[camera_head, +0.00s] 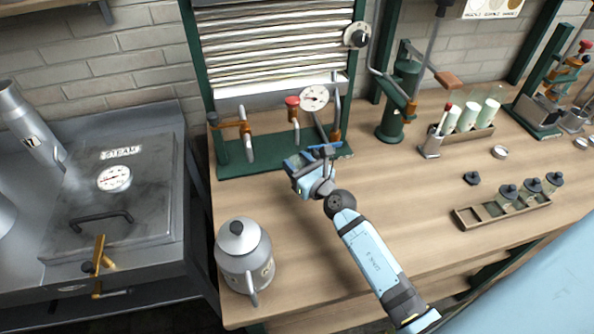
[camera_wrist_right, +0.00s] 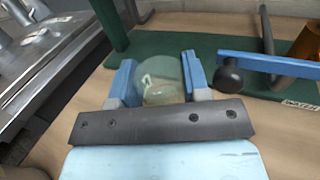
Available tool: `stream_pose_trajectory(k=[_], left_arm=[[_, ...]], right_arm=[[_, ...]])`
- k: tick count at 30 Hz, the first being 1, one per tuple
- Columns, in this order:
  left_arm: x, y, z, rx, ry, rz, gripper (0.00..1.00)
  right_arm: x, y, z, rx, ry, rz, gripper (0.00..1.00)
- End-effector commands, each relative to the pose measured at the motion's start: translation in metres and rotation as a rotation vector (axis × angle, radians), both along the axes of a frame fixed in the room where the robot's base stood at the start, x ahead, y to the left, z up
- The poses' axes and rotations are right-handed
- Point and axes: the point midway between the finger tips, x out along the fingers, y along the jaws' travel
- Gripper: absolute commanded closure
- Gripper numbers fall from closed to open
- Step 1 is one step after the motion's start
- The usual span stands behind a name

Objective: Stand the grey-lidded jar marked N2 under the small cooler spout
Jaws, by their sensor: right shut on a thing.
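My right gripper (camera_head: 312,157) is at the front edge of the green cooler base (camera_head: 238,166). In the wrist view its two blue fingers (camera_wrist_right: 160,82) are shut on a clear glass jar (camera_wrist_right: 158,72) with pale contents. A pale mark shows on the glass, but I cannot read it fully, and its lid is not clear. The jar appears over or on the base; I cannot tell if it touches. The cooler has a grey spout pipe at the left (camera_head: 247,140) and another pipe at the right (camera_head: 337,105). My left gripper is not in view.
A grey kettle-like can (camera_head: 243,255) stands front left. A wooden rack (camera_head: 468,220) with several dark-lidded jars is at the right, near a small dark knobbed piece (camera_head: 472,178). A blue bar with a dark knob (camera_wrist_right: 228,75) is close right of the fingers.

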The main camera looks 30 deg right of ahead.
Motion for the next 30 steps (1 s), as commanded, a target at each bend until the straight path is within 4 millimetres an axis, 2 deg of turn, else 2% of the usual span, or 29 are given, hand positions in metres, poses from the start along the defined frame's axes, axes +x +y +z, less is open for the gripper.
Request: stream_pose_trajectory(k=[3,9,16,21,22,24,25,30], left_arm=[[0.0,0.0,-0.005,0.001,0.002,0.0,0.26],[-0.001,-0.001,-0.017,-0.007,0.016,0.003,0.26],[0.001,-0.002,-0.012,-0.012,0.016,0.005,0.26],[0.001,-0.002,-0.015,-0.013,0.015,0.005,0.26],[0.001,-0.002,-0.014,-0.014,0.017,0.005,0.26],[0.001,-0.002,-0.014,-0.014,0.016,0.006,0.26],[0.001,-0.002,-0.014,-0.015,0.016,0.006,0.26],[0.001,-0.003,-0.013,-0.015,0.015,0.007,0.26]], right_arm=[[0.002,0.0,-0.007,-0.002,0.001,0.001,0.88],[0.002,0.0,-0.035,-0.003,0.002,0.001,0.88],[0.001,0.0,-0.035,0.0,0.001,-0.002,0.88],[0.001,0.0,-0.04,-0.001,0.001,-0.001,0.88],[0.001,0.0,-0.039,-0.001,0.002,-0.001,0.52],[0.001,0.0,-0.039,0.0,0.002,-0.001,0.36],[0.001,0.0,-0.039,0.0,0.002,-0.001,0.31],[0.001,0.0,-0.039,0.0,0.002,-0.001,0.31]])
